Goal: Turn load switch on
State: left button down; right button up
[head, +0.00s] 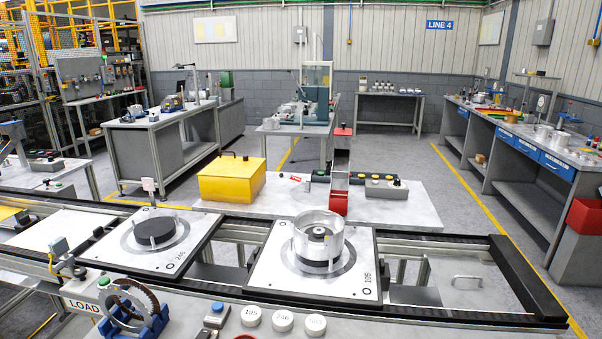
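A white label reading LOAD (83,304) is on the front edge of the near bench at the lower left. A small green round knob or button (103,282) shows just above it, beside a blue stand. A small grey box with a blue top (217,308) stands farther right on the bench. I cannot tell which of these is the load switch, nor whether it is on or off. Neither of my grippers is in view.
The blue stand (150,330) holds upright rings. White discs (283,320) lie to its right. Behind, a conveyor carries pallet 246 (112,249) with a dark disc and pallet 105 (352,283) with a metal drum. A yellow box (232,180) stands on a table beyond.

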aim_at(80, 273)
jog(key=k+j+u, duration=0.1)
jog(key=u, duration=1.25)
jog(key=i+j+z, duration=0.2)
jog(key=j+z, duration=0.25)
jog(key=i+j+z, duration=0.1)
jog(key=j+z, duration=0.8)
jog(key=j, duration=0.15)
jog(key=i, duration=0.05)
